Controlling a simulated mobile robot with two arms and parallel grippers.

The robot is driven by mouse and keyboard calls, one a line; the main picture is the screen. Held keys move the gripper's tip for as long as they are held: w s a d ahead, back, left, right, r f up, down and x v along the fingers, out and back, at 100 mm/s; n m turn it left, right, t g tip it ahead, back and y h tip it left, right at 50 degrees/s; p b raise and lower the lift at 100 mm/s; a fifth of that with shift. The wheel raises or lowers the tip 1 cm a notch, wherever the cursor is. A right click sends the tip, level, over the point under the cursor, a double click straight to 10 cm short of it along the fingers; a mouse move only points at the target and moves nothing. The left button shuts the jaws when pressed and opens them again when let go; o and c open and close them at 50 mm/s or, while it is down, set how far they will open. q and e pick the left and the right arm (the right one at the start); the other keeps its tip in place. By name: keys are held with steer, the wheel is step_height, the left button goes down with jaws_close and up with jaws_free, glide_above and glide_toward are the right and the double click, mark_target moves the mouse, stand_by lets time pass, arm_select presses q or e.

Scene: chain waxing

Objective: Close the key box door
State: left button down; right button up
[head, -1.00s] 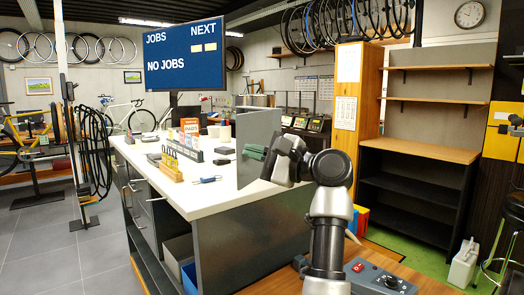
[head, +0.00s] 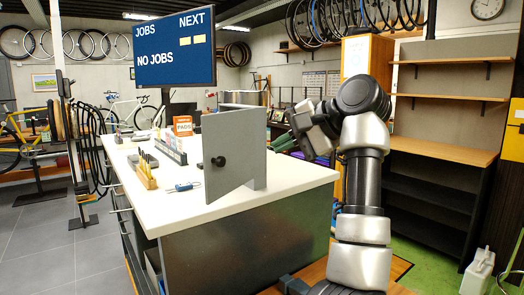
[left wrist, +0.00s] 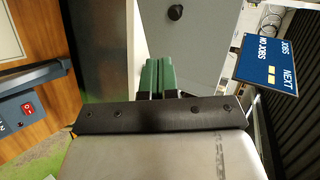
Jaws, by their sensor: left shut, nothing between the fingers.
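The key box door (head: 222,165) is a grey panel with a round black knob, standing upright on the white counter in the head view. A second grey upright face (head: 258,150) adjoins it at the right; how far the door stands open I cannot tell. In the left wrist view, the grey panel with its knob (left wrist: 176,12) is at the top, beyond my fingers. My left gripper (head: 283,140) has green fingertips pressed together with nothing between them. It is to the right of the panel, apart from it in the picture. The fingers also show in the left wrist view (left wrist: 160,76). My right gripper is out of view.
The white counter (head: 200,208) carries a yellow-fronted block (head: 146,175), a dark rack (head: 170,150), a blue-handled tool (head: 184,187) and an orange sign (head: 184,125). A jobs screen (head: 175,50) hangs behind. Wooden shelving (head: 445,150) stands at the right.

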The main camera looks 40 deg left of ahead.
arm_select(q)
glide_toward(223, 163)
steer(key=p+x, duration=0.2)
steer(key=x, duration=0.4)
steer(key=shift+d+f, duration=0.1)
steer(key=shift+f, duration=0.05)
steer(key=shift+a, duration=0.55)
steer(key=shift+f, duration=0.1)
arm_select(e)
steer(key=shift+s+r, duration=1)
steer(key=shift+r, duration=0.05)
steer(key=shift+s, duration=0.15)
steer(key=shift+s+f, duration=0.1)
